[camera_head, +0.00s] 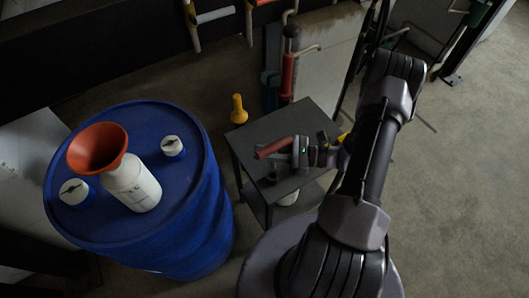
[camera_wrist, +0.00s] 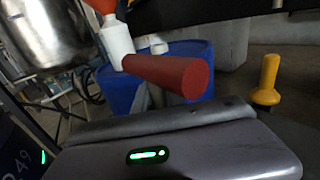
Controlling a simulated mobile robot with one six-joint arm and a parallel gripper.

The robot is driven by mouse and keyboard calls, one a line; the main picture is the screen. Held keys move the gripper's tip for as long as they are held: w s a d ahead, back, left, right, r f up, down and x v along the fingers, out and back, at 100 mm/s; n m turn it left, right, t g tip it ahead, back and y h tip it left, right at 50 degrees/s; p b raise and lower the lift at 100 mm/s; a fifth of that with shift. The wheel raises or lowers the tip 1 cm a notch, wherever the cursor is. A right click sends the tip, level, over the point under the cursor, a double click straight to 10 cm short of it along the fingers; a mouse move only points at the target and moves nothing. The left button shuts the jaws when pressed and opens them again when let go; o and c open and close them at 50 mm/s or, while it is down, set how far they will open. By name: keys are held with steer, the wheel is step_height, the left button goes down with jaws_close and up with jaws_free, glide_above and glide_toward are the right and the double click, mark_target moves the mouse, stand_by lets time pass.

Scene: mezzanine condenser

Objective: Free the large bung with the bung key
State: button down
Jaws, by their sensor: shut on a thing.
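My gripper (camera_head: 296,151) is shut on a red-handled tool, which I take for the bung key (camera_head: 274,147). It holds the tool above the small dark table, to the right of the blue drum (camera_head: 196,200). In the wrist view the red handle (camera_wrist: 172,75) sticks out beyond the gripper; the tool's other end is hidden. Two pale bungs with dark marks on top sit on the drum lid, apart from the tool: a left one (camera_head: 74,191), which looks slightly larger, and a right one (camera_head: 172,146).
A white bottle (camera_head: 133,187) and an orange funnel (camera_head: 97,147) stand on the lid between the bungs. The dark table (camera_head: 250,139) carries small dark items. A yellow object (camera_head: 239,110) stands behind it. Open floor lies at the right.

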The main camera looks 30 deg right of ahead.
steer(key=shift+r+p, duration=1.8)
steer(key=shift+r, duration=0.7)
